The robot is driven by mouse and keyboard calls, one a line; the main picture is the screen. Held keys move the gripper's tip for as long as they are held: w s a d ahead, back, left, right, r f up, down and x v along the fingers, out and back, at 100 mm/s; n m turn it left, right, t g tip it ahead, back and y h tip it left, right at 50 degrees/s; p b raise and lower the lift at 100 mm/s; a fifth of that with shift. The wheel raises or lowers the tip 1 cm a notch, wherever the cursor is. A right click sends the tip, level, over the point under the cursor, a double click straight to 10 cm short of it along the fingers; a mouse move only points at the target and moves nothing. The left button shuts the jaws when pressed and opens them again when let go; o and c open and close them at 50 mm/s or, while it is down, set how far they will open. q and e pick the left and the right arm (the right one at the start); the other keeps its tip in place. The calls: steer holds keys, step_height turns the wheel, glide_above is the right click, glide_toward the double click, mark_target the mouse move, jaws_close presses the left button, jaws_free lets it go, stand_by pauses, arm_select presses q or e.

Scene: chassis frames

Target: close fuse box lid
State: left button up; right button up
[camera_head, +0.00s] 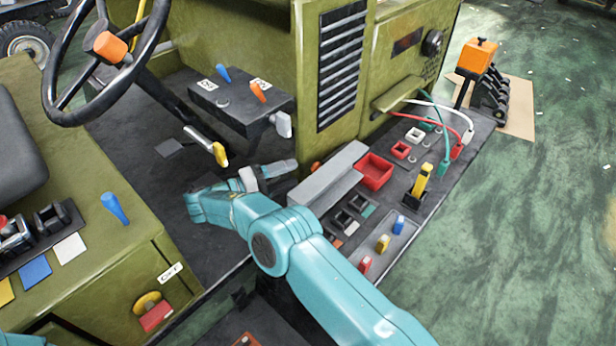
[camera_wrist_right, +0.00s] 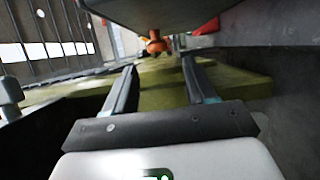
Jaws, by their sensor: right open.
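A light grey slab-like lid (camera_head: 328,172) stands raised beside a panel of small dark square slots (camera_head: 350,214), which looks like the fuse box. My right arm covers part of the panel's near side. My right gripper (camera_head: 286,168) is at the lid's left side, low over the dark floor, pointing right. In the right wrist view its two fingers (camera_wrist_right: 160,85) are apart with nothing between them. A grey surface (camera_wrist_right: 160,12), likely the lid, hangs just above the fingertips, with an orange knob (camera_wrist_right: 156,42) beyond. Contact cannot be told. My left gripper is out of view.
A red open bin (camera_head: 375,172) sits right of the lid. A yellow-handled switch (camera_head: 420,184) and coloured plugs (camera_head: 383,243) stand nearby. Cables (camera_head: 440,115) run at the back right.

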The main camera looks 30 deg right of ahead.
mark_target(312, 169)
arm_select(q)
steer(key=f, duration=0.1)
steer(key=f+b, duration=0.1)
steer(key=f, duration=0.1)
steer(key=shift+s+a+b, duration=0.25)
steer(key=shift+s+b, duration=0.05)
steer(key=shift+b, duration=0.05)
arm_select(e)
steer(key=d, duration=0.3)
steer(key=d+p, duration=0.1)
steer(key=shift+s+d+r, duration=0.15)
steer(key=shift+s+d, duration=0.2)
steer(key=shift+s, duration=0.05)
steer(key=shift+d, duration=0.25)
steer(key=shift+s+r, duration=0.1)
steer(key=shift+s, duration=0.15)
steer(key=shift+w+d+f, duration=0.1)
steer(key=shift+w+f, duration=0.1)
steer(key=shift+c, duration=1.3)
steer(key=c, duration=0.5)
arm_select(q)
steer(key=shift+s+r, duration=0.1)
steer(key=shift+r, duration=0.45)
arm_select(e)
jaws_close()
